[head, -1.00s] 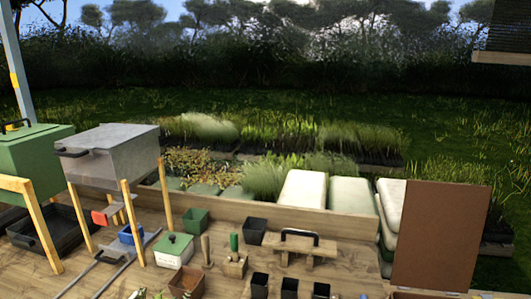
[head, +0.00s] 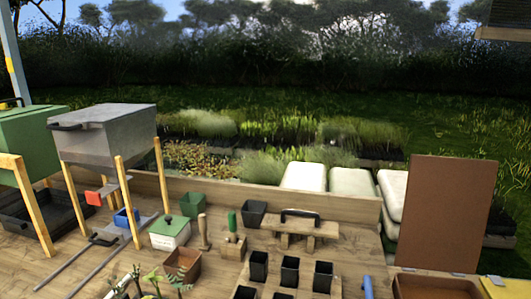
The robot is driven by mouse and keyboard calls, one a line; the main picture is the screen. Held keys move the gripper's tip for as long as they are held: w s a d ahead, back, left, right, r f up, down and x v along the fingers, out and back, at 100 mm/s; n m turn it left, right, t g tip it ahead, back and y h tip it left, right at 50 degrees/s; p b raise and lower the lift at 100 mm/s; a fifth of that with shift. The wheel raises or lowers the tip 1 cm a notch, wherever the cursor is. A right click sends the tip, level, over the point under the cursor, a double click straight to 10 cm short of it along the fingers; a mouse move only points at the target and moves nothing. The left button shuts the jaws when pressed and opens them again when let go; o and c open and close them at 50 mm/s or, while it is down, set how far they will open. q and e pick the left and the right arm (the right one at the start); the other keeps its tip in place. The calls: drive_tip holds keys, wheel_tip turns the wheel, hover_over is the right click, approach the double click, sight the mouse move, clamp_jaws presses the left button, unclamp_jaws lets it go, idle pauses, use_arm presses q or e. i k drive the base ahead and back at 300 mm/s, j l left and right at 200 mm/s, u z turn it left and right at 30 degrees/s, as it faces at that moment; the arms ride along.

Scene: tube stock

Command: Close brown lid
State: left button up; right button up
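The brown lid (head: 446,215) stands upright, open, at the right of the wooden table. It is a flat brown panel, hinged along its lower edge to a brown box (head: 436,288) at the bottom edge of the view. The box's near part is cut off by the frame. Neither of my grippers is in view.
Black pots (head: 290,270) stand in a tray front centre. A wooden block with a black handle (head: 300,218) is behind them. A blue cylindrical item (head: 367,287) is left of the box. A yellow-and-grey item (head: 505,287) is to its right.

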sight(447, 201)
drive_tip(key=z, duration=1.4)
